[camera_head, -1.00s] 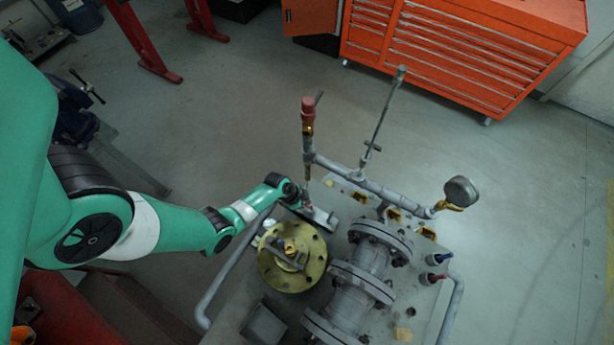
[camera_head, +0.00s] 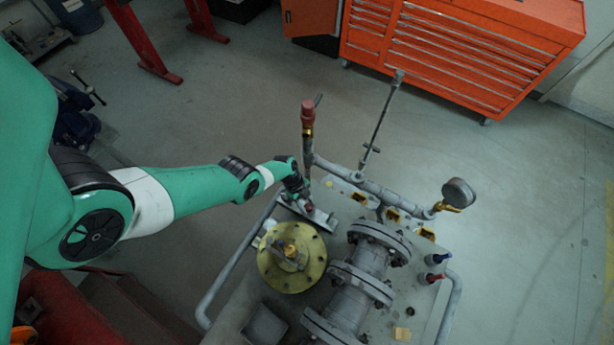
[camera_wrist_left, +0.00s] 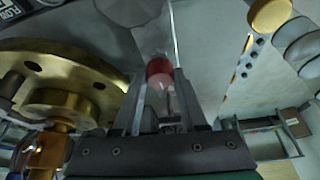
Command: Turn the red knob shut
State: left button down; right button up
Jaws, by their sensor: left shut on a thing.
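The red knob (camera_wrist_left: 158,72) sits between the two fingers of my left gripper in the left wrist view. My left gripper (camera_wrist_left: 160,85) is shut on it. In the head view the left gripper (camera_head: 312,211) is low beside the pipework, behind the yellow flange, and a small bit of red shows there. The knob is mostly hidden by the gripper in that view. My right gripper is not in view.
A round yellow flange (camera_head: 292,262) stands close to the gripper. A vertical pipe with a red top (camera_head: 308,113) rises just beside my wrist. Grey flanged pipes (camera_head: 360,285) and a gauge (camera_head: 459,192) are to the right. An orange tool cabinet (camera_head: 455,45) stands behind.

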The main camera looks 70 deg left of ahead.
pick_arm(q)
jog(key=shift+m, duration=0.3)
jog(key=shift+c, duration=2.2)
grip_release()
jog(key=shift+r, duration=0.1)
jog(key=p+v, duration=1)
jog(key=v, duration=0.1)
jog(key=shift+r, duration=0.25)
jog(key=shift+a, duration=0.15)
jog(key=shift+w, duration=0.1)
